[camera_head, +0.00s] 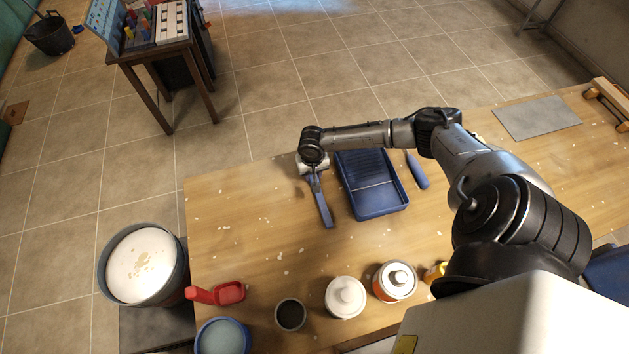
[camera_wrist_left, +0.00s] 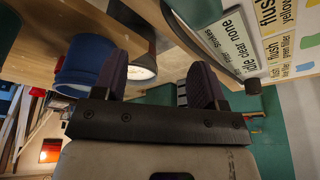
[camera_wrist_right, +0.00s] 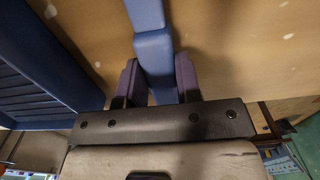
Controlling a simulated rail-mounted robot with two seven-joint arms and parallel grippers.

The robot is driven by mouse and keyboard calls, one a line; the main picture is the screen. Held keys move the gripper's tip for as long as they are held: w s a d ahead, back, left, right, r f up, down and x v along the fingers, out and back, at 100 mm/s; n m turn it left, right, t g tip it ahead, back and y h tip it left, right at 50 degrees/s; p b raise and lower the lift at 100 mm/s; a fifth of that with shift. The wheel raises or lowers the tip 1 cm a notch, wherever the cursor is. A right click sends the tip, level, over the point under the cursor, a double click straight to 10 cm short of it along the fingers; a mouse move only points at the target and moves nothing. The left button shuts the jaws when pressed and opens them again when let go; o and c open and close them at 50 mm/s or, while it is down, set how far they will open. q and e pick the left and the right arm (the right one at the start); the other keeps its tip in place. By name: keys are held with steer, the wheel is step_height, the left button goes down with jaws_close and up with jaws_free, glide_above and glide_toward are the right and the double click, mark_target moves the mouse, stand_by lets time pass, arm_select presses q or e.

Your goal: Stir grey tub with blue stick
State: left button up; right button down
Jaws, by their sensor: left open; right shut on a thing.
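The grey tub (camera_head: 103,272) stands at the left, beyond the table's left end, filled with a pale, cream-coloured mass with tan flecks. The blue stick (camera_head: 323,207) is at the table's far side, left of the blue tray. My right gripper (camera_wrist_right: 157,80) is shut on the blue stick (camera_wrist_right: 153,48), which passes between its fingers; in the head view the wrist hides that end. My left gripper (camera_wrist_left: 158,78) is open with nothing between its fingers.
On the wooden table (camera_head: 250,205) are a blue paint tray (camera_head: 372,183), a red scoop-like thing (camera_head: 228,292), a dark cup (camera_head: 290,314), white-lidded cans (camera_head: 345,296) and a grey sheet (camera_head: 536,117). A blue-rimmed tub (camera_head: 222,338) is at the front left. The table's left middle is clear.

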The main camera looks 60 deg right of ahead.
steer(key=shift+r, duration=0.1)
steer(key=shift+r, duration=0.45)
step_height(320, 180, up, 3)
steer(key=shift+f, duration=0.15)
steer(key=s+d+r+p, duration=0.2)
steer(key=s+r, duration=0.5)
steer(key=s, duration=0.4)
steer(key=shift+s, duration=0.2)
steer(key=shift+d+r, duration=0.1)
steer(key=c, duration=1.3)
jaws_free()
steer(key=shift+c, duration=0.2)
steer(key=c, duration=0.4)
